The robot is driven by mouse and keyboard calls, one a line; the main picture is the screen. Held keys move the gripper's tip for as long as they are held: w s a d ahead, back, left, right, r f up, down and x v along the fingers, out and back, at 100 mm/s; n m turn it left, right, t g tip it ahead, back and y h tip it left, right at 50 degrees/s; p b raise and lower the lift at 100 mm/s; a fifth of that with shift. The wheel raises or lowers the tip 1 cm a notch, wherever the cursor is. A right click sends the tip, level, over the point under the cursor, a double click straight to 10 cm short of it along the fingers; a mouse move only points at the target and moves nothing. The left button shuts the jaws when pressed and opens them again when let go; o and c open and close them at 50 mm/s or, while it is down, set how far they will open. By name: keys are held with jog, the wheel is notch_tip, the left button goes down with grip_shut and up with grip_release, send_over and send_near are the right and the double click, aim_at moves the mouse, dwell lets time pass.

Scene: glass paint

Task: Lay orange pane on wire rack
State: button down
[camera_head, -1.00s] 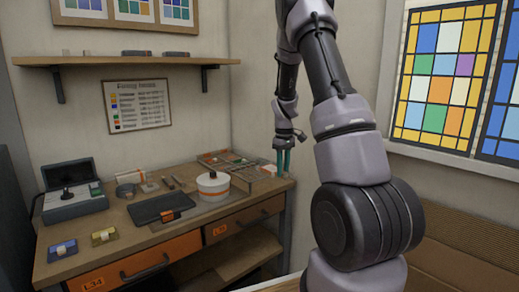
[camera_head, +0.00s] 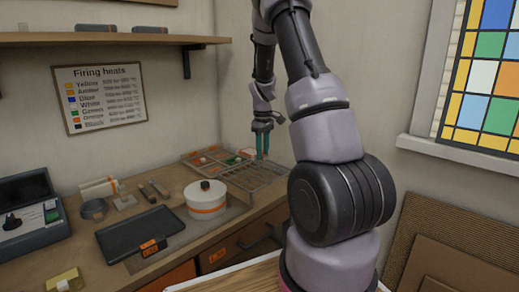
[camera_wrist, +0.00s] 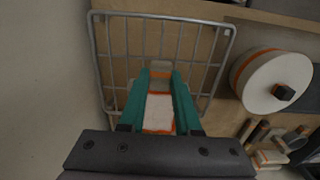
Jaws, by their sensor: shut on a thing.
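My gripper (camera_head: 262,155) has teal fingers and points down over the back right of the bench. In the wrist view it (camera_wrist: 161,80) is shut on the orange pane (camera_wrist: 158,113), a small piece that shows white with orange edges between the fingers. The fingers hide part of it. The wire rack (camera_head: 262,177) is a grey wire grid on the bench. In the wrist view the rack (camera_wrist: 95,52) spreads behind and around the fingertips. I cannot tell whether the pane touches the wires.
A white round pot with an orange band (camera_head: 206,203) stands left of the rack. A shallow tray with small pieces (camera_head: 205,163) lies behind it. A dark flat plate (camera_head: 140,232) lies at the front. The wall is close behind the rack.

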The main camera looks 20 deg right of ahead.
aim_at(263, 175)
jog(key=shift+f, duration=3.1)
jog(key=shift+s, duration=0.1)
jog(key=c, duration=0.5)
grip_release()
jog(key=shift+r, duration=3.45)
